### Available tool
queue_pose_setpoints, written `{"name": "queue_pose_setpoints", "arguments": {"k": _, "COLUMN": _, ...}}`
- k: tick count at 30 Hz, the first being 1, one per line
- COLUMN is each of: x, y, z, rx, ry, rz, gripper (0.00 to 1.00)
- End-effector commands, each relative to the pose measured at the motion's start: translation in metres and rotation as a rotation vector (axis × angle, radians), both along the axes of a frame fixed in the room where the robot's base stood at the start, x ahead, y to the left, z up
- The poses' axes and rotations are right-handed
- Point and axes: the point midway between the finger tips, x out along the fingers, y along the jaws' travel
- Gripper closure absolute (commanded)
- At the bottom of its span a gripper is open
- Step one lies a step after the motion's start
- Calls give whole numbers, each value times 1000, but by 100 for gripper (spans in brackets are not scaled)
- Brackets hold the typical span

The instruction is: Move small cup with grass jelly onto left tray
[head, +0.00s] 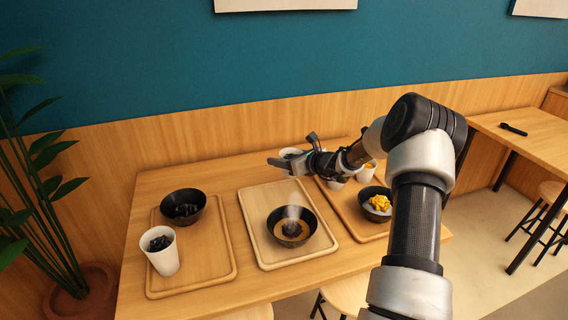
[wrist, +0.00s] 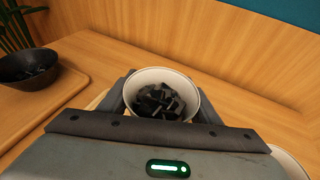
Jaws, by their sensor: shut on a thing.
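My gripper (head: 294,154) is shut on a small white cup (head: 290,151) near the back edge of the middle tray. In the wrist view this small cup (wrist: 194,92) sits upright between the fingers with dark grass jelly cubes (wrist: 158,101) in it. Its base is hidden, so I cannot tell how far it is off the table. The left tray (head: 190,284) is wooden, at the left of the table. It holds a black bowl (head: 183,207) with dark contents at the back and a taller white cup (head: 164,260) with dark pieces at the front.
The middle tray (head: 262,262) holds a black bowl (head: 292,228) with steaming brown contents. The right tray (head: 343,203) holds a bowl with yellow pieces (head: 379,203) and white cups (head: 368,173), partly behind my arm. Bare table lies behind the left tray. A plant (head: 50,190) stands at far left.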

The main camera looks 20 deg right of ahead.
Motion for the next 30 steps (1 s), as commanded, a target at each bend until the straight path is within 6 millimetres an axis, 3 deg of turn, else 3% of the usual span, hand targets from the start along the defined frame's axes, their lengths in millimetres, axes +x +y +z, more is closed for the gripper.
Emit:
{"name": "queue_pose_setpoints", "arguments": {"k": 8, "x": 0, "y": 0, "z": 4, "rx": 0, "ry": -1, "rz": 0, "gripper": 69}}
{"name": "queue_pose_setpoints", "arguments": {"k": 16, "x": 0, "y": 0, "z": 38, "rx": -1, "ry": -1, "rz": -1, "gripper": 69}}
{"name": "queue_pose_setpoints", "arguments": {"k": 30, "x": 0, "y": 1, "z": 36, "rx": 0, "ry": -1, "rz": 2, "gripper": 69}}
